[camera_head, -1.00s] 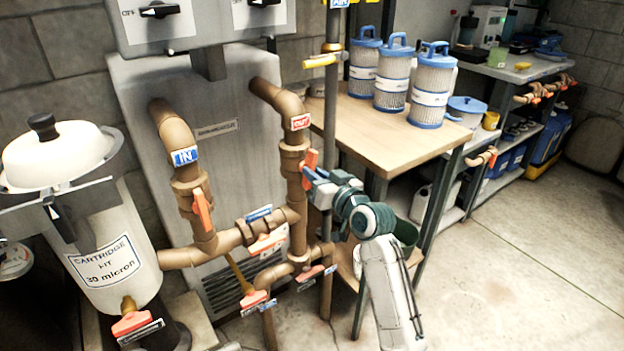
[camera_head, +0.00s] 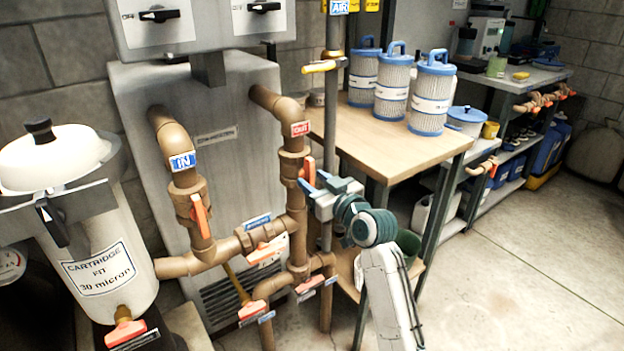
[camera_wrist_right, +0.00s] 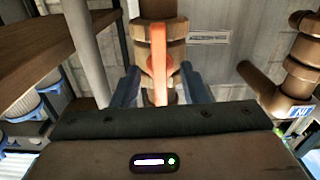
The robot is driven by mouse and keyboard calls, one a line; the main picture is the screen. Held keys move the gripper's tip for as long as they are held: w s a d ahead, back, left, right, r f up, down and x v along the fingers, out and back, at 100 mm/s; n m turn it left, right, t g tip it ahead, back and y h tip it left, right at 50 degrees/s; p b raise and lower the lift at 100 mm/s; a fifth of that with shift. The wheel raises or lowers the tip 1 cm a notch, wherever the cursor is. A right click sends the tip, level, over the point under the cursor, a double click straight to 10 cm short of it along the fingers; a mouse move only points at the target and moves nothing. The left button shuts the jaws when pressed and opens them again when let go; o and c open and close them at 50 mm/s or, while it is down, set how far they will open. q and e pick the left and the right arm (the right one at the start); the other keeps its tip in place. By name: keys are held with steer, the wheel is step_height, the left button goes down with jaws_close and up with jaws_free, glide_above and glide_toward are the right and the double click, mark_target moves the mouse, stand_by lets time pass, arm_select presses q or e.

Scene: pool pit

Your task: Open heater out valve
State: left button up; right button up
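The heater out valve has an orange handle (camera_head: 307,170) on the brown pipe below the red OUT label (camera_head: 300,128). The handle runs nearly upright, along the pipe. My right gripper (camera_head: 313,184) is at this handle, just right of the pipe, with its blue fingers spread apart. In the right wrist view the orange handle (camera_wrist_right: 158,62) stands between the two open fingers of the right gripper (camera_wrist_right: 160,88), with a gap on each side. My left gripper is not in view.
The IN pipe with its orange handle (camera_head: 200,215) is to the left. A lower cross pipe (camera_head: 215,257) carries more orange handles. A thin vertical pipe (camera_head: 331,110) stands close by my right gripper. A wooden table (camera_head: 385,145) with filter cartridges (camera_head: 433,98) is to the right.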

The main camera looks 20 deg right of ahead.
steer(key=shift+s, duration=0.1)
steer(key=shift+s+d+p, duration=0.15)
steer(key=shift+s+p, duration=0.15)
steer(key=shift+s, duration=0.05)
steer(key=p+v, duration=0.2)
steer(key=v, duration=0.4)
